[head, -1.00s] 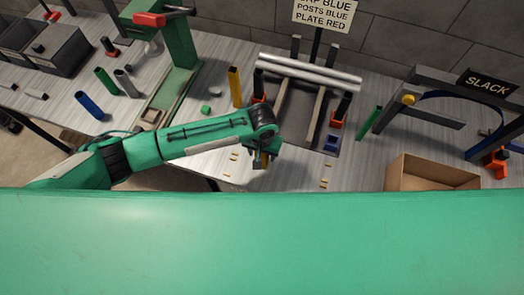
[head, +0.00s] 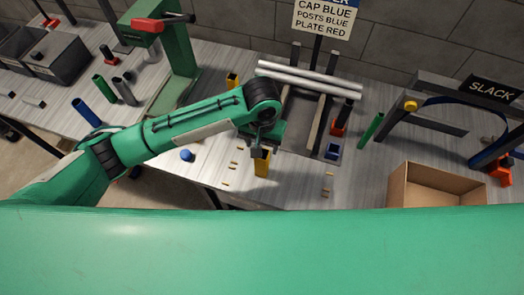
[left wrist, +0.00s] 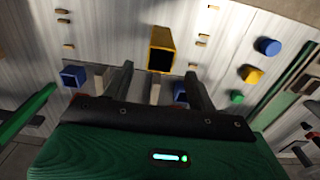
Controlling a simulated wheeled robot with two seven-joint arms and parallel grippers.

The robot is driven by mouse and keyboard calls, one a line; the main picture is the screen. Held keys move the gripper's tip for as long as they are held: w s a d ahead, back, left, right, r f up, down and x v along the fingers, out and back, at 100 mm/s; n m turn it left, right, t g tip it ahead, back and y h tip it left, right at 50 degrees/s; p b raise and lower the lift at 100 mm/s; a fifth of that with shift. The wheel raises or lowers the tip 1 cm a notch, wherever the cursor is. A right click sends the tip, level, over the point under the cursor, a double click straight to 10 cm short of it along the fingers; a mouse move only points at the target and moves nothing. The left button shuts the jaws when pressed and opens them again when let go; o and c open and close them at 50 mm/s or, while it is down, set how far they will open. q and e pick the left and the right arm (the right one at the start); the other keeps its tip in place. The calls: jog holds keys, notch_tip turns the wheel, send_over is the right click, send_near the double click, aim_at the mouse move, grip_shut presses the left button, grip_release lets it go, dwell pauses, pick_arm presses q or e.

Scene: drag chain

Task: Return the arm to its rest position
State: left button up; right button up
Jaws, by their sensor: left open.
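My left arm reaches in from the left, and its left gripper (head: 259,149) points down over the near side of the bench. In the left wrist view the fingers (left wrist: 157,78) are spread with nothing visible between them. A yellow square tube (head: 262,165) is just below and beside the fingertips. It shows in the left wrist view (left wrist: 161,50) ahead of the fingers, apart from them, with a dark open end. My right gripper is not in view.
The metal rack with silver rods (head: 310,75) stands behind the gripper. A cardboard box (head: 435,190) is at right, a green press (head: 165,45) at back left. A blue cap (head: 187,155) lies near the arm. Small brass pieces (head: 328,185) lie on the bench.

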pick_arm(q)
jog(key=shift+r, duration=0.5)
